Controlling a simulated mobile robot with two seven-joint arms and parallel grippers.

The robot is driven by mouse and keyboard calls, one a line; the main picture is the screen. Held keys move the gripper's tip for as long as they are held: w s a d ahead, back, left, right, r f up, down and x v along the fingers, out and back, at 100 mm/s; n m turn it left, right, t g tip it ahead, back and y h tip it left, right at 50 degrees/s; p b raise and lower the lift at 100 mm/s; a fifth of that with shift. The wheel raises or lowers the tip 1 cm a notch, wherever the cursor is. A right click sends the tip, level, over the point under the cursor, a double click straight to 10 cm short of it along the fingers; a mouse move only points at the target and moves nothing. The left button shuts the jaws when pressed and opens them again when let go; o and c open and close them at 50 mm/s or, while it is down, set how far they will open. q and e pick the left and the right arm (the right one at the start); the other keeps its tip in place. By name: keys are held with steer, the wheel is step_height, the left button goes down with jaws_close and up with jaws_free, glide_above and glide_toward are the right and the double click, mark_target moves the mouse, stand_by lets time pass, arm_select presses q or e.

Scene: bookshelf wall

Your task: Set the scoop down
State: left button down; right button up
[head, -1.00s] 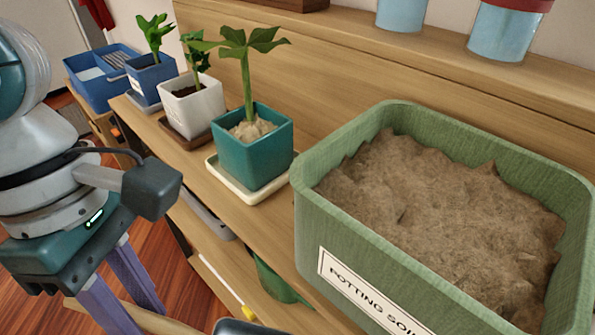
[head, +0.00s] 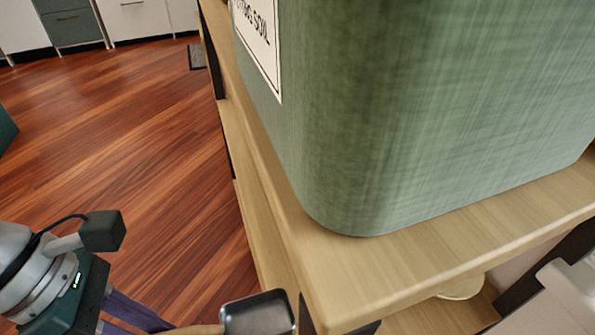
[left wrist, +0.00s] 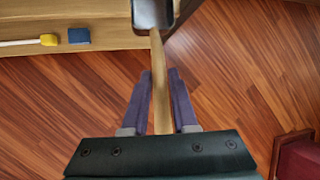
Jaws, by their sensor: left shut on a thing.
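The scoop has a dark metal pan (head: 258,314) with a light rim, and a wooden handle. In the head view the pan is at the bottom edge, beside the near corner of the wooden bench. My left gripper (left wrist: 159,76) is shut on the scoop's handle (left wrist: 157,95), which runs between the purple fingers in the left wrist view. There the pan (left wrist: 152,14) is cut off at the top edge. In the head view the left gripper (head: 140,315) is partly cut off at the bottom left. My right gripper is not in view.
The green potting soil bin (head: 400,110) stands on the bench top (head: 385,280), near its edge. A bare strip of wood lies in front of it. A lower shelf (head: 430,318) is partly visible. A yellow-tipped tool (left wrist: 47,40) and blue block (left wrist: 79,35) lie on wood. The floor (head: 120,150) is open.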

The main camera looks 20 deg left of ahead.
mark_target(290, 304)
arm_select(q)
steer(key=w+d+f+b, duration=0.1)
steer(key=w+d, duration=0.2)
steer(key=d, duration=0.1)
steer(key=w+d+f+b, duration=0.1)
steer(key=w+d+b, duration=0.1)
steer(key=w+d, duration=0.1)
steer(key=w+d+b, duration=0.1)
steer(key=w+d, duration=0.2)
steer(key=d, duration=0.2)
steer(key=shift+d+f, duration=0.2)
steer(key=shift+f, duration=0.2)
steer(key=shift+s+f+b, duration=0.1)
steer(key=shift+f+b, duration=0.35)
steer(key=shift+f, duration=0.05)
steer(key=f+b, duration=0.2)
steer(key=f, duration=0.1)
steer(key=shift+w+d+f, duration=0.1)
steer(key=shift+w+f, duration=0.1)
steer(key=shift+f, duration=0.05)
steer(key=shift+r, duration=0.15)
steer(key=c, duration=0.7)
jaws_free()
